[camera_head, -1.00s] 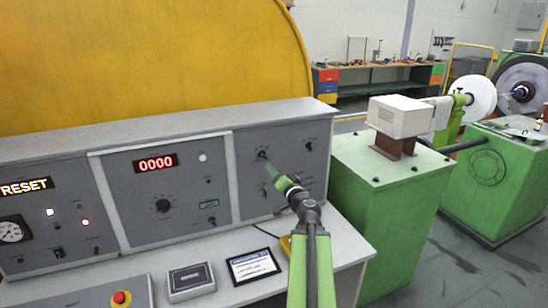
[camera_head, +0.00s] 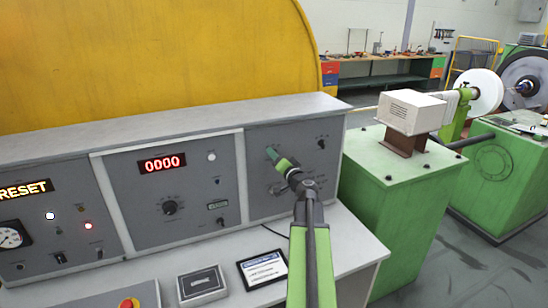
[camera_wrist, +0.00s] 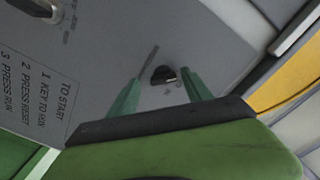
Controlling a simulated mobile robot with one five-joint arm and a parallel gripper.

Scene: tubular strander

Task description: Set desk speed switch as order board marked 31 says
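My gripper (camera_head: 273,155) points at the upper left of the right panel of the grey desk (camera_head: 200,150). In the wrist view its two green fingers (camera_wrist: 160,78) are apart. A small black knob (camera_wrist: 163,74) shows between the fingertips, on the panel face; I cannot tell whether they touch it. In the head view my gripper hides this knob. I cannot read its label, so I cannot confirm it is the speed switch. A dark-framed board (camera_head: 262,269) with a white sheet lies on the desk; its text and number are too small to read.
A larger round knob (camera_head: 170,207) sits under a red 0000 display (camera_head: 162,163). Another black knob (camera_head: 321,143) is at the panel's upper right. A start instruction label (camera_wrist: 45,95) shows in the wrist view. A green machine cabinet (camera_head: 400,200) stands right of the desk.

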